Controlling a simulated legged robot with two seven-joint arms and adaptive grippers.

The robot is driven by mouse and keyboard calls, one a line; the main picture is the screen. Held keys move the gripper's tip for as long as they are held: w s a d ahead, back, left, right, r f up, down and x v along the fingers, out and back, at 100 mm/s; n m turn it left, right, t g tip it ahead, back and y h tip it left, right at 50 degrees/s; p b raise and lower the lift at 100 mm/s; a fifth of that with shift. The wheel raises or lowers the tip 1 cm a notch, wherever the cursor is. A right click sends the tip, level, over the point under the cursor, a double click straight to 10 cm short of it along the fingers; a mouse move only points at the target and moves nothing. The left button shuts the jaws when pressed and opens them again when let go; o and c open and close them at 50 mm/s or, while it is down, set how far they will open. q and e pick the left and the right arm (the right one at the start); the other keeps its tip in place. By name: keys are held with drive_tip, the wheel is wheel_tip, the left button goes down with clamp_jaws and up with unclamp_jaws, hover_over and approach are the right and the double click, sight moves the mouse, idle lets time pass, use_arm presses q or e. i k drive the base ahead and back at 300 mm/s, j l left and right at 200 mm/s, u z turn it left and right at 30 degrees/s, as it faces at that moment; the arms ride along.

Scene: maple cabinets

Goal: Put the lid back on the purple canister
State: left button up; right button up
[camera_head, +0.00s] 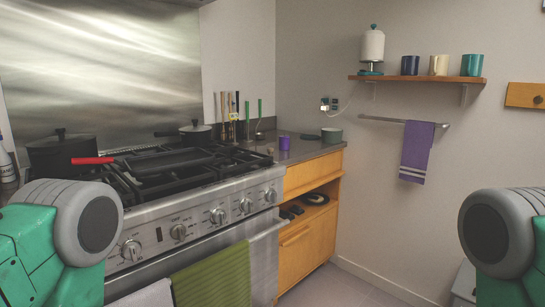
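A small purple canister (284,142) stands upright on the grey counter (300,153), just right of the stove. It is too small in the picture to tell whether its top is open. A dark flat item (310,137) lies on the counter between the canister and a grey-green bowl (331,136); I cannot tell whether it is the lid. Rounded green and grey parts of my two arms show at the lower left and lower right edges. Neither gripper shows, and both arms are well apart from the canister.
The stove (200,185) fills the left, with a black pot (61,152), a red-handled pan (92,160) and a lidded pan (196,135). A wall shelf (420,78) holds mugs. Floor (345,287) is clear between my arms.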

sight(284, 141)
drive_tip(key=i+j, duration=0.15)
drive_tip(key=i, duration=0.15)
drive_tip(key=u, duration=0.35)
drive_tip(key=i+l+u, duration=0.25)
drive_tip(key=u, duration=0.15)
drive_tip(key=i+l+u, duration=0.2)
drive_tip(key=u, duration=0.25)
drive_tip(key=i+l+u, duration=0.15)
drive_tip(key=l+u, duration=0.25)
drive_tip(key=i+l, duration=0.15)
drive_tip(key=l, duration=0.35)
drive_tip(key=i+l+u, duration=0.1)
drive_tip(key=l, duration=0.35)
drive_tip(key=i+l, duration=0.15)
drive_tip(key=l, duration=0.35)
drive_tip(key=i+l+u, duration=0.1)
drive_tip(key=l, duration=0.4)
